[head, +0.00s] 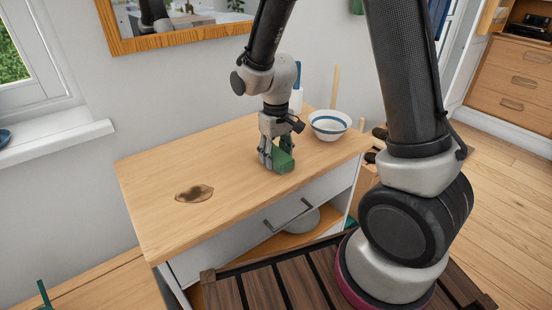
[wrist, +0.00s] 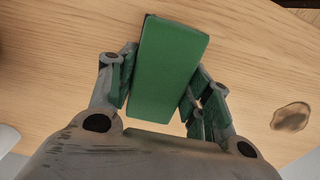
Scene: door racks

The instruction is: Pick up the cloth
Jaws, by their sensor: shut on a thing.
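The cloth appears as a green block-like piece (head: 284,160) at the front part of the wooden cabinet top in the head view. In the wrist view the green cloth (wrist: 168,68) fills the space between the fingers. My gripper (head: 274,160) points down at the cabinet top and is shut on the cloth, with a finger on each side of it. The fingers also show in the wrist view (wrist: 160,85). The cloth is at or just above the wood; I cannot tell whether it touches.
The wooden cabinet top (head: 150,185) has a dark brown stain (head: 194,193) to the left, also in the wrist view (wrist: 291,117). A white bowl with a blue band (head: 329,125) stands right of my gripper. A mirror (head: 175,38) hangs on the wall behind.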

